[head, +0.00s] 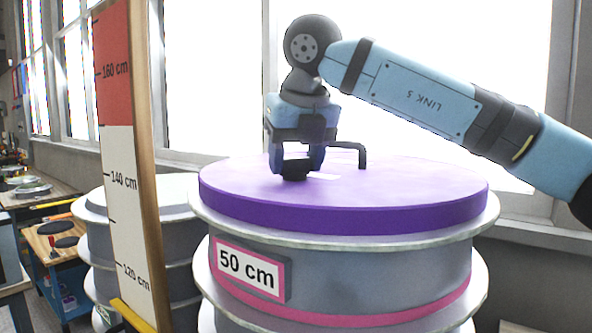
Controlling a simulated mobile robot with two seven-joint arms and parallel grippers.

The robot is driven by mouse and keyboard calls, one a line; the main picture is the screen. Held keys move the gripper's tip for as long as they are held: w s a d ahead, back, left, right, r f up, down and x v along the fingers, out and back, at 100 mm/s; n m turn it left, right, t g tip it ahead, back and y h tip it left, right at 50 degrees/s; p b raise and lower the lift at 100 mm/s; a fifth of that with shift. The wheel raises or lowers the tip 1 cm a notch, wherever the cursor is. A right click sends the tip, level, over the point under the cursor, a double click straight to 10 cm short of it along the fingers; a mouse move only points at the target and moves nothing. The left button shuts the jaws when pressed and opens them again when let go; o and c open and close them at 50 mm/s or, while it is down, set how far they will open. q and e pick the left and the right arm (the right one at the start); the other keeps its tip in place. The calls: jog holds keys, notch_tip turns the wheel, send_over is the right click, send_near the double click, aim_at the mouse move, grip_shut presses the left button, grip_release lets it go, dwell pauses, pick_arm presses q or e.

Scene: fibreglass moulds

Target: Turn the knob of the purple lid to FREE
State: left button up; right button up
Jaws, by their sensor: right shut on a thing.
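The purple lid (400,195) lies flat on top of a round grey mould (360,275). The mould bears a pink-framed "50 cm" label and a pink band. My right gripper (297,168) comes down over the lid, left of its middle, and is shut on the knob (294,168), a small dark piece on the lid's top. The fingers hide much of the knob, and I cannot read its setting. A small pale patch shows on the lid just right of the fingers. My left gripper is not in view.
A tall height board (128,185) with a red top and centimetre marks stands at the left, in front of another grey mould (90,215). A workbench (60,237) with tools is at the far left. Windows stand behind.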

jog(key=shift+m, duration=0.5)
jog(key=o, duration=0.9)
jog(key=shift+o, duration=0.2)
jog(key=v, duration=1.4)
jog(key=shift+a+b, duration=0.25)
jog(key=shift+b, duration=0.15)
